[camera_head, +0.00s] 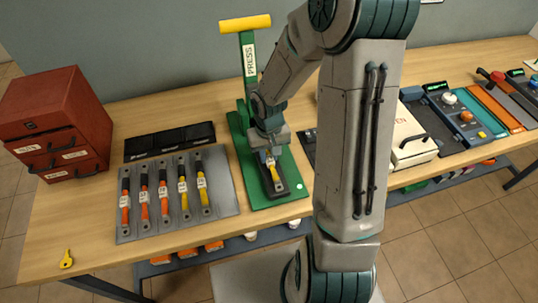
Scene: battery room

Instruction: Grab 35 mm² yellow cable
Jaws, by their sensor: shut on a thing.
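My gripper (268,154) is over the green press (236,165), shut on a yellow cable (274,174) with a white label. That cable is at the dark holder on the press base, its lower end over the holder. Whether it rests in the holder or is lifted cannot be told. On the grey tray (222,200) lie several short cables with lugs: orange-red ones on the left, and two yellow ones, one yellow cable (184,194) and another yellow cable (203,190) to its right. The size labels are too small to read for sure.
A red drawer cabinet (75,100) stands at the left and a black case (168,140) lies behind the tray. A yellow lug (66,260) lies at the front left. A white box (412,140) and several devices are to the right.

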